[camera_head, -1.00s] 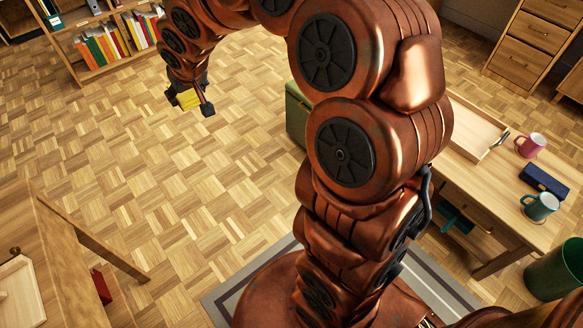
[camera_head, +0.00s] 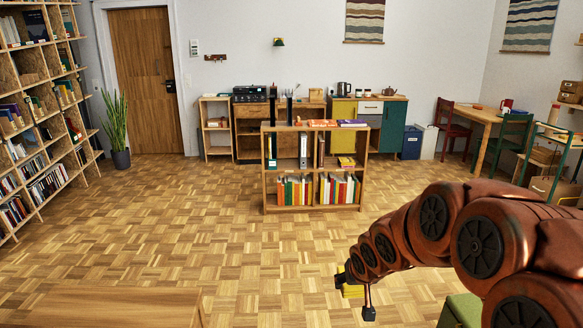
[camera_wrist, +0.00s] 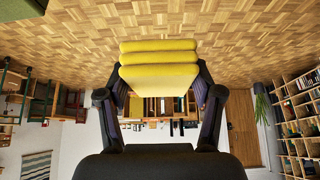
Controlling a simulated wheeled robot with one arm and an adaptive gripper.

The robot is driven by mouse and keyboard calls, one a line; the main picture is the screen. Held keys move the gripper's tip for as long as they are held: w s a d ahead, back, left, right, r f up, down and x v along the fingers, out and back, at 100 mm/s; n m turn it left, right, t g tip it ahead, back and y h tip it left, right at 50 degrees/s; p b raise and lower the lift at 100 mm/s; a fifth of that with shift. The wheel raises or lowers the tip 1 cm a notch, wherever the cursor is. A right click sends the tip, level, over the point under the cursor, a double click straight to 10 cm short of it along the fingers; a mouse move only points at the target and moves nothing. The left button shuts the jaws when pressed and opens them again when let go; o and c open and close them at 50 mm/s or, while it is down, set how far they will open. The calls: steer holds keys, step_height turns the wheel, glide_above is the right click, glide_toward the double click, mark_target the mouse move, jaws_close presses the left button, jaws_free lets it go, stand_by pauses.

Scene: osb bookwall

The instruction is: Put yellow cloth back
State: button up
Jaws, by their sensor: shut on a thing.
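The yellow cloth (camera_head: 352,291) is a folded, layered bundle. My gripper (camera_head: 355,298) is shut on it and holds it in the air above the parquet floor, at the lower right of the head view. In the wrist view, which looks upside down, the cloth (camera_wrist: 160,65) is between the two dark fingers (camera_wrist: 160,100) and hides part of the room behind. A low wooden bookshelf (camera_head: 268,195) stands ahead, well apart from my gripper.
A kitchen counter with a yellow door (camera_head: 343,111) and a green door (camera_head: 392,128) stands by the back wall. A tall bookwall (camera_head: 35,130) is at left, a table (camera_head: 485,115) with chairs at right. A wooden top (camera_head: 110,305) is near at lower left. The middle floor is clear.

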steer(key=shift+w+p+v, duration=0.15)
steer(key=shift+p+v, duration=0.7)
steer(key=shift+p, duration=0.9)
steer(key=shift+w+p+v, duration=0.15)
steer(key=shift+p+v, duration=0.75)
steer(key=shift+p, duration=0.85)
steer(key=r+p, duration=0.1)
steer(key=p, duration=0.1)
steer(key=shift+s+d+p, duration=0.3)
steer(key=shift+s+d, duration=0.05)
steer(key=shift+s, duration=0.05)
steer(key=shift+s+f, duration=0.15)
